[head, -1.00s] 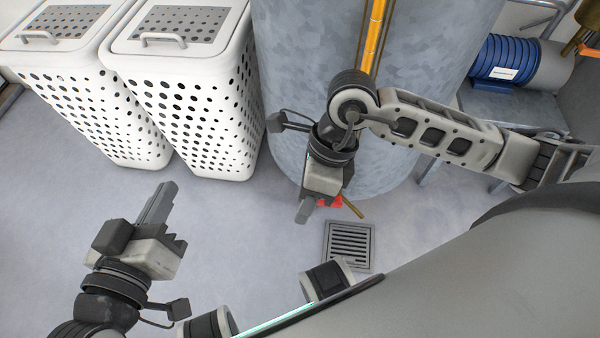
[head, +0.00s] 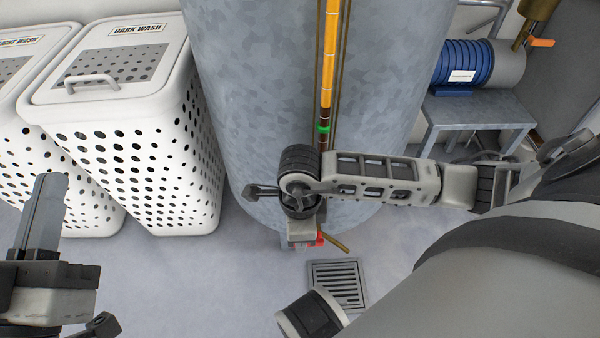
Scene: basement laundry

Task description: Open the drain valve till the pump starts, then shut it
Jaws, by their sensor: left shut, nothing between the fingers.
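The grey mottled tank (head: 250,100) stands in the middle of the head view. At its foot a small red part (head: 320,240) and a short brass-coloured piece (head: 337,244) show, which look like the drain valve. My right gripper (head: 301,243) points down right beside the red part and hides some of it. Its fingertips are hidden, and I cannot tell whether it touches the valve. My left gripper (head: 46,190) is shut and empty at the lower left, far from the valve. The blue pump (head: 470,62) sits at the upper right; whether it runs does not show.
A sight tube (head: 331,60) on the tank shows orange above, dark below, with a green band (head: 323,129). A floor drain grate (head: 337,284) lies in front of the tank. White perforated hampers (head: 150,150) stand left. The pump rests on a grey bench (head: 480,108).

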